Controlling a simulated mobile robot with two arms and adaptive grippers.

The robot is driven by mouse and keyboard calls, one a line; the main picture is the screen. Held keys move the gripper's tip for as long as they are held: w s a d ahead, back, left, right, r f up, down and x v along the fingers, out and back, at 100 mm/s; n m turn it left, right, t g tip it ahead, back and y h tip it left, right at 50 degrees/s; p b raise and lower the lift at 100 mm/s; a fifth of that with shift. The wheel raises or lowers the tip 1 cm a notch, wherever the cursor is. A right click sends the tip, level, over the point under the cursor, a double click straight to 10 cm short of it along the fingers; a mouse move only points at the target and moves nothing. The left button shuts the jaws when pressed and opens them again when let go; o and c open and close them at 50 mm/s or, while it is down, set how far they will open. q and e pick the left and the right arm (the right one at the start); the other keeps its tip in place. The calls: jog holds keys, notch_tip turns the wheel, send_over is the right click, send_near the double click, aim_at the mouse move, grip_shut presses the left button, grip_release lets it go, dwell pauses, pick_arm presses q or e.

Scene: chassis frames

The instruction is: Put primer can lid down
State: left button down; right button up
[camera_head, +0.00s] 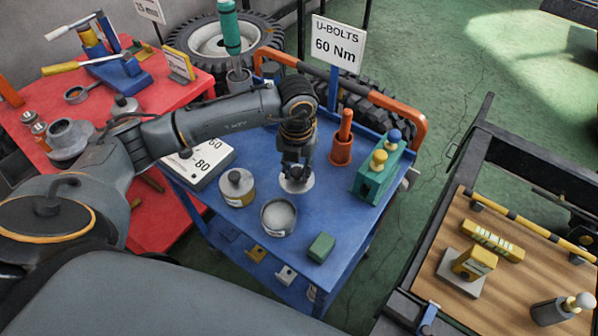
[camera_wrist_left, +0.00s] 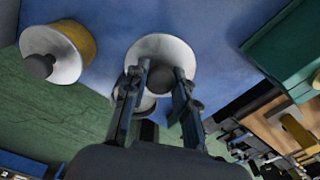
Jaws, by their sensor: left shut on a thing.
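The primer can lid (camera_head: 304,186) is a pale round disc with a dark knob, over the middle of the blue cart top. My left gripper (camera_head: 296,174) is shut on its knob from above. In the left wrist view, the lid (camera_wrist_left: 145,50) shows its white face, with the knob between the fingers. I cannot tell whether the lid touches the cart top or hangs just above it. An open can (camera_head: 278,217) with grey contents stands just in front of the lid; in the left wrist view it is mostly hidden behind the fingers. My right gripper is out of view.
A yellow-banded can with a lid (camera_head: 237,188) stands left of the open can. A green block (camera_head: 321,247) lies in front. An orange holder (camera_head: 342,150) and a green box with knobs (camera_head: 376,175) stand right. Bare blue cart top (camera_head: 330,205) shows between the lid and green block.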

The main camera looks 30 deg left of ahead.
aim_at(298, 170)
pick_arm(q)
jog(key=shift+w+a+f, duration=0.2)
jog(key=shift+w+f, duration=0.2)
jog(key=shift+f, duration=0.1)
jog(key=shift+w+a+f, duration=0.15)
jog(key=shift+w+f, duration=0.25)
jog(key=shift+f, duration=0.1)
jog(key=shift+w+a+f, duration=0.15)
jog(key=shift+w+f, duration=0.15)
jog(key=shift+f, duration=0.1)
notch_tip(298, 170, down, 3)
jog(key=shift+w+f+p, duration=0.15)
jog(key=shift+f+p, duration=0.05)
jog(key=shift+p, duration=0.2)
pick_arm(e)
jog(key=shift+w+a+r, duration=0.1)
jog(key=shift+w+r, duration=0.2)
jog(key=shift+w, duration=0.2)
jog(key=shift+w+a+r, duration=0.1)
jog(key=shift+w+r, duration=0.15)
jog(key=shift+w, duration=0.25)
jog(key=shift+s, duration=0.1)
pick_arm(q)
jog(key=shift+f, duration=0.15)
jog(key=c, duration=1.1)
grip_release()
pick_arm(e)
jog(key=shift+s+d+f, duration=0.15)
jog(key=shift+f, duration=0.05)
